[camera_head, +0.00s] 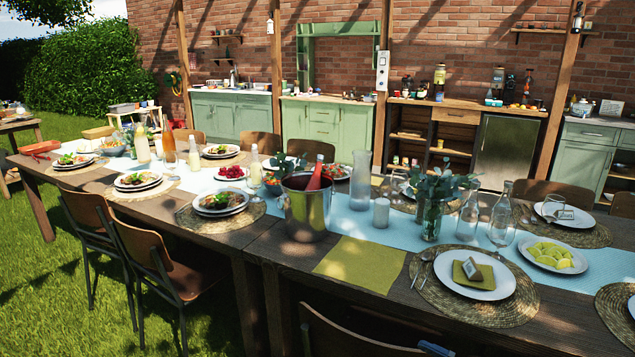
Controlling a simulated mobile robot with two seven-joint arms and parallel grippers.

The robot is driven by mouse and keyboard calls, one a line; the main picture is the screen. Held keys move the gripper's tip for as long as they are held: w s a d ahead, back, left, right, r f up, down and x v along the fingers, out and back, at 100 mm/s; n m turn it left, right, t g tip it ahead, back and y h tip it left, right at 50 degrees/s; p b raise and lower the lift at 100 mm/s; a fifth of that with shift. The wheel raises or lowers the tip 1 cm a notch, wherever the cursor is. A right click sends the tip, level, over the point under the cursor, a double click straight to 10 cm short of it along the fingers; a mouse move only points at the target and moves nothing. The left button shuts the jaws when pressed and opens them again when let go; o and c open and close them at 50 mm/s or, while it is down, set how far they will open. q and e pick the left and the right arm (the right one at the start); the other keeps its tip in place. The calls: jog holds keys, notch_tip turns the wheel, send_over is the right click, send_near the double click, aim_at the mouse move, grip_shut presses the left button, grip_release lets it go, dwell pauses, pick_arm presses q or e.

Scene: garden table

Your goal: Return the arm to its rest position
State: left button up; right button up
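Neither of my grippers can be made out in the head view. A small dark piece with a pale blue edge (435,348) shows at the bottom edge, right of centre. I cannot tell whether it is part of my arm. The long wooden garden table (345,288) stretches across the view in front of me. A metal bucket (306,210) with a red-topped bottle (315,178) in it stands near the middle of the table.
Wooden chairs (160,258) stand along the near side, one back (345,335) close below me. A plate of yellow-green food (552,255), glass bottles (502,205) and a leafy vase (432,215) crowd the right. A green napkin (360,262) lies flat. Grass (60,300) is open at left.

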jog(key=s+f+m+t+h, duration=0.2)
jog(key=s+f+m+h, duration=1.2)
jog(key=s+f+m, duration=0.1)
pick_arm(q)
notch_tip(320, 180, up, 17)
jog(key=s+a+p, duration=0.1)
jog(key=a+p, duration=0.1)
jog(key=p, duration=2.2)
jog(key=shift+s+y+p, duration=0.25)
jog(key=shift+y+p, duration=0.05)
jog(key=shift+p, duration=0.1)
pick_arm(e)
notch_tip(320, 180, up, 17)
jog(key=s+d+g, duration=0.1)
jog(key=s, duration=0.1)
jog(key=shift+f, duration=0.1)
